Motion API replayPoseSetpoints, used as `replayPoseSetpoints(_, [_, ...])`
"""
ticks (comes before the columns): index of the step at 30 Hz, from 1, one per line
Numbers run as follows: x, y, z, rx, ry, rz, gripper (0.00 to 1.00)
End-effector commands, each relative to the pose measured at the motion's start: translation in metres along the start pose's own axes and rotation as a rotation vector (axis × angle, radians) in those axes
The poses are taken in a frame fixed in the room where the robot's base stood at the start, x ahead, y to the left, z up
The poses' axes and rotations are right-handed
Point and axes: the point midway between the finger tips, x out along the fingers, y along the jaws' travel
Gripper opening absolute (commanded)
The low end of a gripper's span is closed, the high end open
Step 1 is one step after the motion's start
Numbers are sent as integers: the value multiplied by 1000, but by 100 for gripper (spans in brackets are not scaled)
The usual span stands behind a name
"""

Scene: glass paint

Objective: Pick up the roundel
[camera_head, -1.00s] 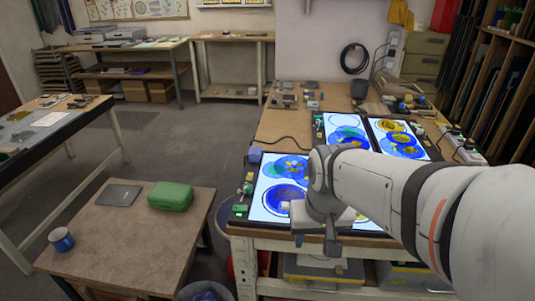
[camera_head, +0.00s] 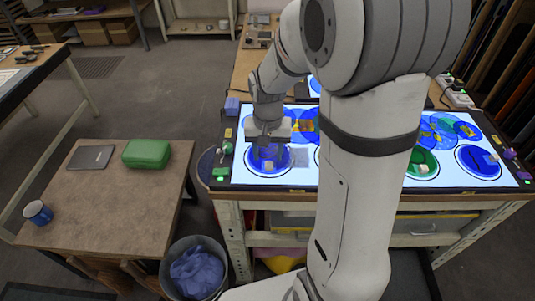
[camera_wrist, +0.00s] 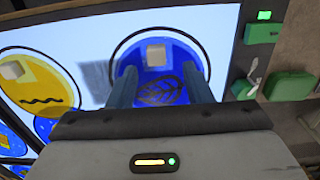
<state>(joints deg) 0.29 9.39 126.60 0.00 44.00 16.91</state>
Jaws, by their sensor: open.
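Several painted glass roundels lie on the lit light tables; I cannot tell which one is meant. A blue roundel (camera_wrist: 165,92) with a dark leaf drawing and a small pale block (camera_wrist: 156,54) on it lies inside a black circle outline. It also shows in the head view (camera_head: 283,161), partly behind my gripper (camera_head: 266,153). In the wrist view, my gripper (camera_wrist: 160,70) is open, with its two fingers over the blue roundel and the block between and beyond their tips. Contact cannot be told. A yellow roundel (camera_wrist: 40,88) with a dark wavy line lies to the left.
The light table (camera_head: 300,181) has small items along its left edge. In the wrist view, a green box (camera_wrist: 290,86) lies beyond its edge. A bin (camera_head: 169,279) stands below.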

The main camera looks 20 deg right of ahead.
Motion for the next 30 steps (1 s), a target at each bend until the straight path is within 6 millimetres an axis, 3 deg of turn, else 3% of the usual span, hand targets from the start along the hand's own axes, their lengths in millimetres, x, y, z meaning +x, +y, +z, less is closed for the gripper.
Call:
replayPoseSetpoints(6, [24,4,-1,7,-2,1,45])
replayPoseSetpoints(13, [26,4,-1,9,0,0,45])
replayPoseSetpoints(30, [25,5,-1,10,0,0,0])
